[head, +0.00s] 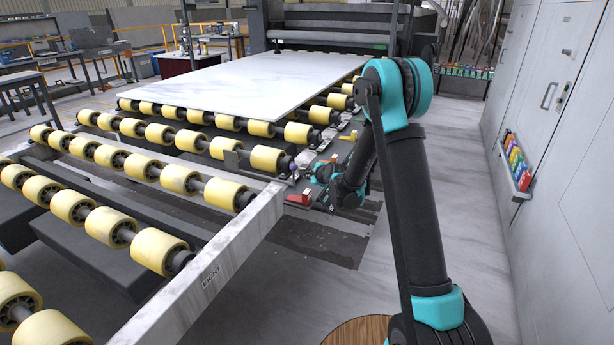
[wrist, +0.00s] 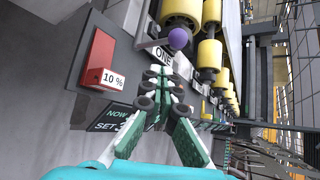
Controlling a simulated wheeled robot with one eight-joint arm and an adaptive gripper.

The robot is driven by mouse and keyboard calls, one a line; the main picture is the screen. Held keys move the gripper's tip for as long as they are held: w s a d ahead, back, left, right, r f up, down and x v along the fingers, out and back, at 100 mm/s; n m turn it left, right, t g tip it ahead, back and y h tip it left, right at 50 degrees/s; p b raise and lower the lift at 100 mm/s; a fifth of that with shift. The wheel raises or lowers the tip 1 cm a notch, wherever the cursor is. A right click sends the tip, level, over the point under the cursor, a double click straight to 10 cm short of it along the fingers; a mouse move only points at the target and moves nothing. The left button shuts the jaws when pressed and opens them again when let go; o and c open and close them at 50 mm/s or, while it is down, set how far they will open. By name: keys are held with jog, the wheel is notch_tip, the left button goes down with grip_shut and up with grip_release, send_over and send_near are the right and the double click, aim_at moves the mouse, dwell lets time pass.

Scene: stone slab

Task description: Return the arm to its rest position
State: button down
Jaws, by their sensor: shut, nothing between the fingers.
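My arm reaches forward from the lower right of the head view and bends down beside the roller conveyor. My gripper (wrist: 162,84) shows in the wrist view with its green and grey fingers drawn together, shut and empty. It is in front of the conveyor's control side, near a lever with a purple knob (wrist: 178,38) and a plate marked "ONE". A red block with a "10 %" label (wrist: 102,62) is to its left. In the head view the fingertips are too small to make out, close to the purple knob (head: 293,166) and the red block (head: 306,197).
A white stone slab (head: 250,82) lies on yellow rollers behind. A nearer roller section has a pale rail marked "EIGHT" (head: 225,262). Grey cabinets (head: 565,150) with a rack of coloured items (head: 517,161) line the right. Clear floor lies between my arm and the cabinets.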

jog(key=s+d+r+n+g+h, duration=0.1)
jog(key=s+d+r+n+h, duration=0.15)
jog(key=s+d+n, duration=0.45)
jog(key=s+d+r+n+g+h, duration=0.15)
jog(key=s+d+r, duration=0.25)
jog(key=s+d, duration=0.7)
jog(key=s+d+f+n+g, duration=0.1)
jog(key=s+d+n, duration=0.2)
jog(key=s, duration=0.6)
jog(key=s+d+f+n+g+h, duration=0.1)
jog(key=s+d+f+n, duration=0.1)
jog(key=s, duration=0.7)
jog(key=s+d+f+n+g+h, duration=0.1)
jog(key=s+d+n, duration=0.3)
jog(key=s, duration=0.4)
jog(key=shift+s+d+f+g, duration=0.25)
jog(key=shift+s+f+g, duration=0.1)
jog(key=shift+s, duration=0.05)
jog(key=shift+d+n, duration=0.1)
jog(key=shift+n, duration=0.15)
